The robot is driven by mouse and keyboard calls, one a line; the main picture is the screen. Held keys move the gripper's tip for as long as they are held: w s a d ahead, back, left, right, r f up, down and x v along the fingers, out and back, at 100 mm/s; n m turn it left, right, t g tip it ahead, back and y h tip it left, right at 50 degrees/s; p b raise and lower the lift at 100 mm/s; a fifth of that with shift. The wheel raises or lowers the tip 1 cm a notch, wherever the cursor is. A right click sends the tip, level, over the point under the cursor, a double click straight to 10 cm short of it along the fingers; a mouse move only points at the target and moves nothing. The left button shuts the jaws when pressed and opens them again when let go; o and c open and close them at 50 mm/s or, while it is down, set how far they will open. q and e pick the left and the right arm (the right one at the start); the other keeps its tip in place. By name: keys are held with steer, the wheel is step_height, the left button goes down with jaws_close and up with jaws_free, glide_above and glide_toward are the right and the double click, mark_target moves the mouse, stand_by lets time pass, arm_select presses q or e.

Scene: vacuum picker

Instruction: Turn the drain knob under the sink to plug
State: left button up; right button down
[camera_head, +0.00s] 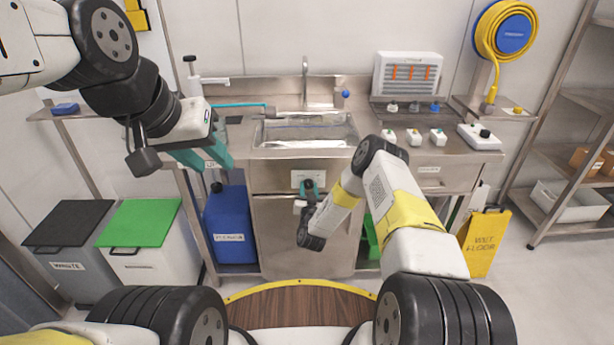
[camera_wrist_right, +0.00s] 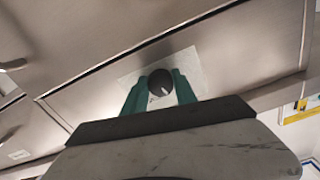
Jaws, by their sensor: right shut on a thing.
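The drain knob (camera_wrist_right: 160,82) is a round black knob with a light pointer mark, on a pale label plate (camera_wrist_right: 128,78) on the steel cabinet front under the sink. My right gripper (camera_wrist_right: 160,92) has its green fingers on both sides of the knob and is shut on it. In the head view the right gripper (camera_head: 308,190) reaches the plate (camera_head: 300,176) below the sink basin (camera_head: 305,133). The lettering on the plate is too small and partly hidden to read. My left gripper (camera_head: 213,152) hangs at the left of the counter, its green fingers seen from the side.
A blue container (camera_head: 230,228) stands left of the cabinet (camera_head: 285,235). Bins with green (camera_head: 140,222) and black lids (camera_head: 68,222) are further left. A yellow wet floor sign (camera_head: 485,243) stands at the right. Small bottles and a white device (camera_head: 480,136) are on the counter.

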steer(key=m, duration=0.5)
steer(key=shift+m, duration=0.3)
steer(key=m, duration=0.5)
steer(key=shift+a, duration=0.1)
stand_by(0.3)
steer(key=c, duration=1)
jaws_free()
steer(key=shift+r, duration=0.1)
steer(key=s, duration=0.7)
steer(key=shift+s, duration=0.4)
